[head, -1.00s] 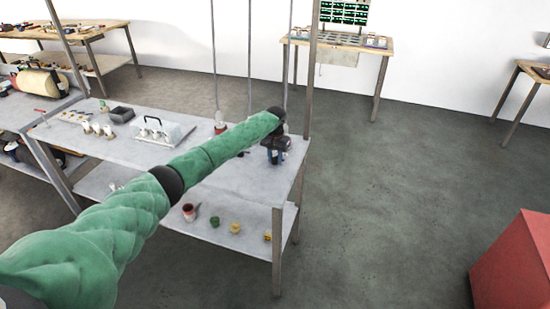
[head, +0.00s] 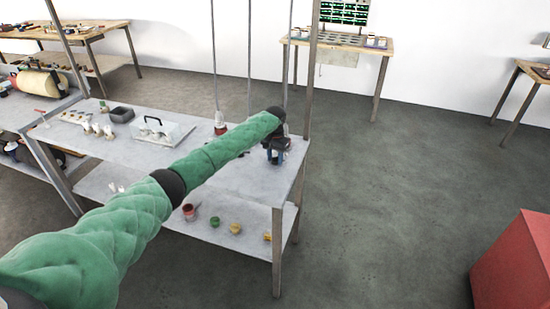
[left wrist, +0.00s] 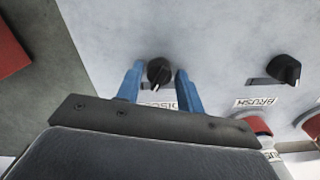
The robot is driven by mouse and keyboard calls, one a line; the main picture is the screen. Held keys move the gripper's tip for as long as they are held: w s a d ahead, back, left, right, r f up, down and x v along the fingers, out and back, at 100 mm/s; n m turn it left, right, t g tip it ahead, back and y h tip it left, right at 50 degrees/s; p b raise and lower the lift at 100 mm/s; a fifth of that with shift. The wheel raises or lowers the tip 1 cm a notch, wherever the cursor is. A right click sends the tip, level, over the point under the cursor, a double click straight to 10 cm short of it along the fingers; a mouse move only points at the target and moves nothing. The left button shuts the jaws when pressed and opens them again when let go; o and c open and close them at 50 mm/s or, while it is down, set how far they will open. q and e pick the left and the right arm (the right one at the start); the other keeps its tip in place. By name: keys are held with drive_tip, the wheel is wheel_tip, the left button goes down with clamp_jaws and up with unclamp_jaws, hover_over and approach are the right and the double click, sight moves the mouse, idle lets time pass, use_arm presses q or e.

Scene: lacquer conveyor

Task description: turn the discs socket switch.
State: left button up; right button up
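The discs switch (left wrist: 158,72) is a small black rotary knob on the pale grey tabletop. It shows in the left wrist view, above a partly hidden DISCS label (left wrist: 160,104). My left gripper (left wrist: 156,80) has its two blue fingers apart, one on each side of the knob, with gaps visible between fingers and knob. In the head view my left gripper (head: 277,152) is over the right end of the table, and the knob cannot be made out there.
A similar black knob (left wrist: 284,69) labelled BRUSH sits to the right, near a red round part (left wrist: 256,125). The table (head: 235,178) carries a clear case (head: 158,133) and a grey bin (head: 121,113). Cables hang above it. A red box (head: 515,265) stands at right.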

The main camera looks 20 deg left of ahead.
use_arm(q)
drive_tip(key=shift+o, duration=0.9)
use_arm(e)
drive_tip(key=shift+w+a+r, duration=0.1)
drive_tip(key=shift+w+a, duration=0.05)
drive_tip(key=shift+w, duration=0.1)
use_arm(q)
drive_tip(key=shift+r, duration=0.15)
drive_tip(key=shift+r+b, duration=0.3)
drive_tip(key=shift+r, duration=0.05)
drive_tip(key=shift+r+b, duration=1.05)
drive_tip(key=shift+r, duration=2.4)
use_arm(e)
wheel_tip(320, 180, up, 6)
drive_tip(key=a, duration=0.1)
drive_tip(key=shift+w+a+g, duration=0.3)
drive_tip(key=shift+w+a, duration=0.05)
drive_tip(key=shift+w, duration=0.05)
drive_tip(key=shift+f, duration=0.2)
